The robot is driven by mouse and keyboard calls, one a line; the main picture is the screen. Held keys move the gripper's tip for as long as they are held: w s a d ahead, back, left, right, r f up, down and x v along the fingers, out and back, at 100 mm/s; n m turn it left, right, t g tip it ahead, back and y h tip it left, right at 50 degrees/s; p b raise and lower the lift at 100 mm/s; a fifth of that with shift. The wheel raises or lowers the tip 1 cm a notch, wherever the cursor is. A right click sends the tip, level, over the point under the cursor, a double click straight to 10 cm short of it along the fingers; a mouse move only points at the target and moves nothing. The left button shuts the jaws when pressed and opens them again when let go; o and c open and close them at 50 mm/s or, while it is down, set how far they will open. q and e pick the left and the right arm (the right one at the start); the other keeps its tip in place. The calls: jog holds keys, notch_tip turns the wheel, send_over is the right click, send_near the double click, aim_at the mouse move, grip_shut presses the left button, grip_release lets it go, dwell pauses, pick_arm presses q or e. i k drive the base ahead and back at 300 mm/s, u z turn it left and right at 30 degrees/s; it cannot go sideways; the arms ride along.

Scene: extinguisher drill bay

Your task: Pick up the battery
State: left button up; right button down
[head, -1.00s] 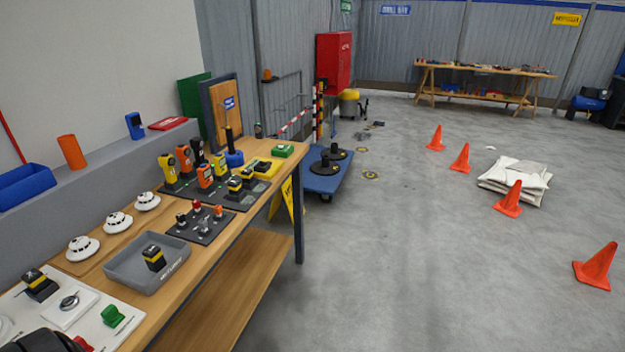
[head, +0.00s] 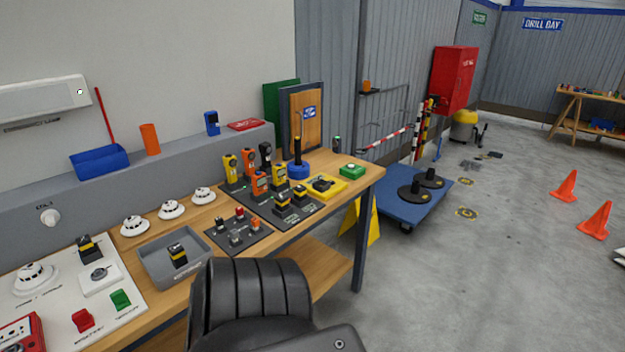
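A black battery with a yellow band (head: 177,254) stands in the grey open tray (head: 160,278) near the front of the workbench. Similar black-and-yellow blocks stand on the dark mat farther back, at its front edge (head: 283,207) and beside it (head: 300,197). Another (head: 88,248) sits on the white board at the left. Which of these the task means, I cannot tell. A black ribbed part of my own arm rises from the bottom middle, just right of the tray. Neither of my grippers shows.
The wooden workbench (head: 340,180) also holds white domed detectors (head: 171,209), handheld meters and a yellow block (head: 327,187). A blue trolley (head: 395,205) and a yellow floor sign (head: 361,222) stand past its right end. Orange cones (head: 596,220) stand on otherwise open floor.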

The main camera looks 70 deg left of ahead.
aim_at(283, 201)
jog(key=u, duration=0.2)
jog(key=i, duration=0.8)
jog(key=u, duration=1.25)
jog(key=i, duration=0.6)
jog(key=u, duration=0.65)
